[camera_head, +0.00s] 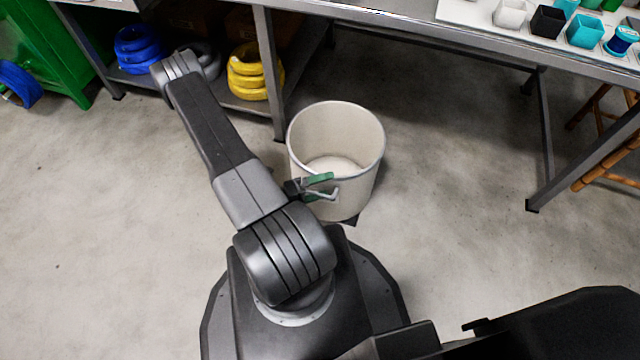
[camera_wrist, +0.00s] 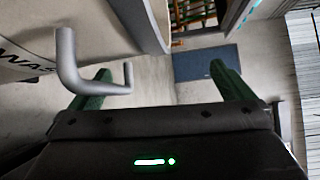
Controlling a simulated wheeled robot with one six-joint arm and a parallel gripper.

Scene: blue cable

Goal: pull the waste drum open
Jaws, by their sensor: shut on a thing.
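The waste drum (camera_head: 362,135) is an off-white round bin with a grey rim and an open top, standing on the floor by the bench. Its inside looks empty. In the wrist view its wall (camera_wrist: 95,22) fills the upper left, with part of a dark "WAS" label. A grey bent-bar handle (camera_wrist: 66,65) sticks out from the wall. My gripper (camera_head: 328,187) has green fingers and is at the drum's near side, shut on the handle. The wrist view also shows my gripper (camera_wrist: 160,70), with the handle crossing by the left finger. The exact contact is hard to see.
A grey workbench (camera_head: 400,22) runs along the back, with small containers on top at right. Blue coils (camera_head: 138,48) and yellow coils (camera_head: 248,70) lie on its lower shelf. A wooden stool (camera_head: 610,150) stands at right. Floor (camera_head: 470,200) is clear either side.

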